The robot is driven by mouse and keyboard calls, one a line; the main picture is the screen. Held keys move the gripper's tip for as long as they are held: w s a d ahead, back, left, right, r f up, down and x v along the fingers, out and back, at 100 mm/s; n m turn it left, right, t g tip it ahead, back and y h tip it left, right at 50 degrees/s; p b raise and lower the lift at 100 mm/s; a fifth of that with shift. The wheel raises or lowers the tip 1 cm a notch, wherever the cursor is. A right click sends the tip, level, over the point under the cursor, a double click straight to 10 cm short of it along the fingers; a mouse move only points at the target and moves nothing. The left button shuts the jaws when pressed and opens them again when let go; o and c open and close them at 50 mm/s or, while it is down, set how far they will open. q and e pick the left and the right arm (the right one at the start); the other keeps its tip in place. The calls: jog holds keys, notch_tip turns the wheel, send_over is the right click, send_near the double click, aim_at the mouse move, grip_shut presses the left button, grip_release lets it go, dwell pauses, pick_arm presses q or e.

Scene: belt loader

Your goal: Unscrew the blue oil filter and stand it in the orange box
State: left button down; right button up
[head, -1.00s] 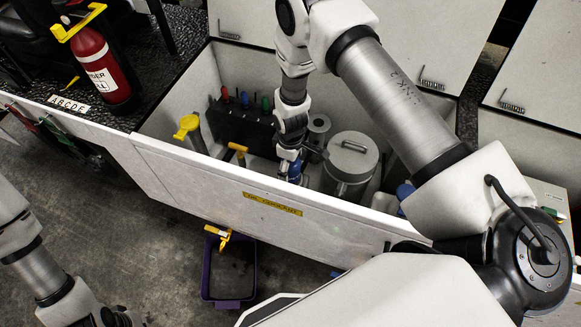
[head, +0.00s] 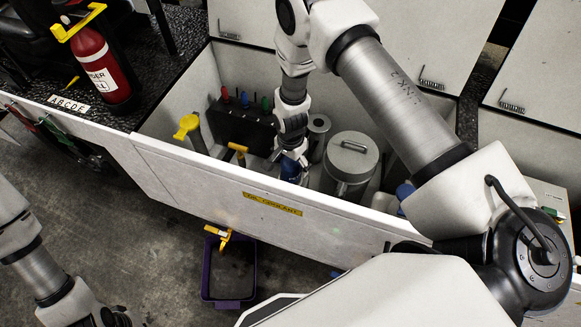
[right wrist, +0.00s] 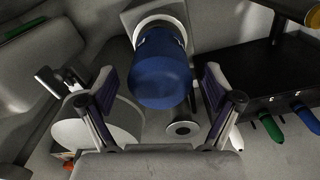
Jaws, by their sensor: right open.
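The blue oil filter (right wrist: 163,72) is on a pale round mount in the right wrist view, its free end toward the camera. It also shows in the head view (head: 290,169), partly hidden by the wrist. My right gripper (right wrist: 158,96) is open, with one finger on each side of the filter and a visible gap to each side. In the head view my right gripper (head: 292,158) is down inside the white bay. My left arm is at the lower left of the head view; its gripper is mostly cut off. I cannot make out the orange box.
A grey lidded canister (head: 350,160) and a smaller cylinder (head: 318,128) stand close right of the wrist. A black rack (head: 240,123) with coloured handles and a yellow funnel (head: 188,126) are to the left. The bay's front wall (head: 220,195) is near.

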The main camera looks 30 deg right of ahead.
jog(key=m, duration=0.6)
jog(key=shift+m, duration=0.4)
jog(key=m, duration=0.7)
